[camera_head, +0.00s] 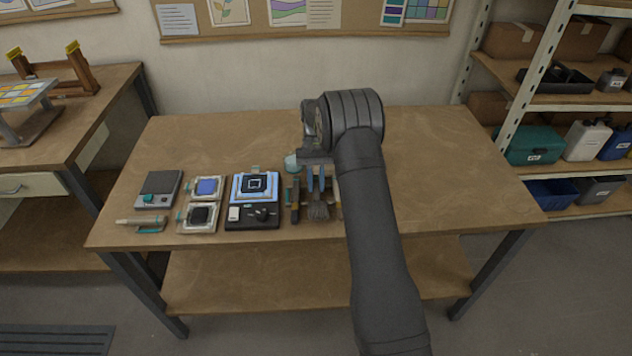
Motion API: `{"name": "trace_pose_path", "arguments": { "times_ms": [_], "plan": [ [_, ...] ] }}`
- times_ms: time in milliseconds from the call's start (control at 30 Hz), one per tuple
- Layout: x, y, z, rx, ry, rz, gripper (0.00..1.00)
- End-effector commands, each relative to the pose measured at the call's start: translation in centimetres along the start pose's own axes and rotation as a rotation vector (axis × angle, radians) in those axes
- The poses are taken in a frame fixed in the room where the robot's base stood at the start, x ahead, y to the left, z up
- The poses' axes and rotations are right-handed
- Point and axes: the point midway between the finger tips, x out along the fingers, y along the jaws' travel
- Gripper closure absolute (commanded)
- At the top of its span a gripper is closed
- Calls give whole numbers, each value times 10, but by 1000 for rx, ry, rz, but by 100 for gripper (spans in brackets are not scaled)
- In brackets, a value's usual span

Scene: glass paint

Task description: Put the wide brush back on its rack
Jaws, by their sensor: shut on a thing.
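The wide brush (318,209) has dark grey bristles that point toward the front of the table. My gripper (316,180) reaches down over it from behind, and two narrow blue parts show on either side of the brush's upper part. My gripper is shut on the wide brush. A dark and tan upright-looking piece (294,200) stands just left of the brush, and a lighter piece shows just right of it. They look like parts of the rack, but my wrist and arm hide much of this spot. I cannot tell whether the brush touches the rack.
A pale teal round thing (292,162) sits behind. The right half of the table (450,170) is clear.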

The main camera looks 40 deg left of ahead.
Motion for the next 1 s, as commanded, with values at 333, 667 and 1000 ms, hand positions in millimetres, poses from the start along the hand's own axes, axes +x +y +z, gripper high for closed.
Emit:
{"name": "trace_pose_path", "arguments": {
  "times_ms": [333,667,1000],
  "plan": [
    [0,0,0,0,0,0,100],
    [3,0,-2,0,0,0,100],
    [4,0,-3,0,0,0,55]
  ]
}}
